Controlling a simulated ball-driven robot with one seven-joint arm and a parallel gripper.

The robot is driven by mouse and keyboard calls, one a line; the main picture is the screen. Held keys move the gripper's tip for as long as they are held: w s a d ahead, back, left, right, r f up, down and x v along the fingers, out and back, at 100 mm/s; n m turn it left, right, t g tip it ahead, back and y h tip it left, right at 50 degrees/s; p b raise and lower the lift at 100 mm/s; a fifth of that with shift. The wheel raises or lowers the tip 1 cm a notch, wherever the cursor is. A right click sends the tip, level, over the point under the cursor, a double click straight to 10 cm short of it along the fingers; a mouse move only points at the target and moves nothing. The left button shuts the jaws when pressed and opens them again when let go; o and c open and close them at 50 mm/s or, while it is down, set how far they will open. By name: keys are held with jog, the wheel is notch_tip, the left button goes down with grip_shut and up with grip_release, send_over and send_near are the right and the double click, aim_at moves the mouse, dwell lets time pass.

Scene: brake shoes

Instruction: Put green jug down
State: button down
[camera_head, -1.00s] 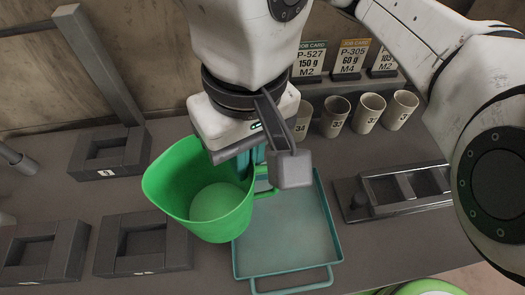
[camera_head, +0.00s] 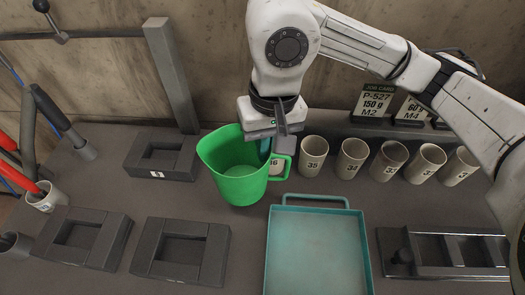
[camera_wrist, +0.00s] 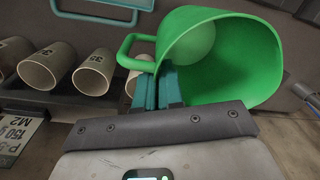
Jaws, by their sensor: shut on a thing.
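The green jug (camera_head: 228,170) is upright or nearly so in the head view, behind and left of the teal tray, beside the cup row. Its handle (camera_head: 281,167) points right. My gripper (camera_head: 265,148) is shut on the jug's wall near the handle, reaching it from behind and above. The wrist view shows the teal fingers (camera_wrist: 169,88) at the jug's wall, with the jug's open mouth (camera_wrist: 235,62) beside them. I cannot tell whether the jug's base touches the bench.
The teal tray (camera_head: 315,250) is empty at front centre. Numbered cups (camera_head: 352,158) line the back right; one is partly hidden behind the jug handle. Dark square fixtures (camera_head: 180,250) stand left and front. A grey post (camera_head: 170,75) rises behind. Bare bench lies in front of the jug.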

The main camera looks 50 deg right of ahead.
aim_at(250, 169)
jog(key=w+f, duration=0.1)
jog(key=w+d+f, duration=0.1)
jog(key=shift+f, duration=0.35)
notch_tip(250, 169, down, 3)
jog(key=shift+w+d+f+p, duration=0.1)
jog(key=shift+f+p, duration=0.05)
jog(key=shift+p, duration=0.5)
jog(key=shift+f+b, duration=0.2)
jog(key=shift+b, duration=0.15)
jog(key=c, duration=1.3)
grip_release()
jog(key=shift+o, duration=0.2)
jog(key=shift+r, duration=0.15)
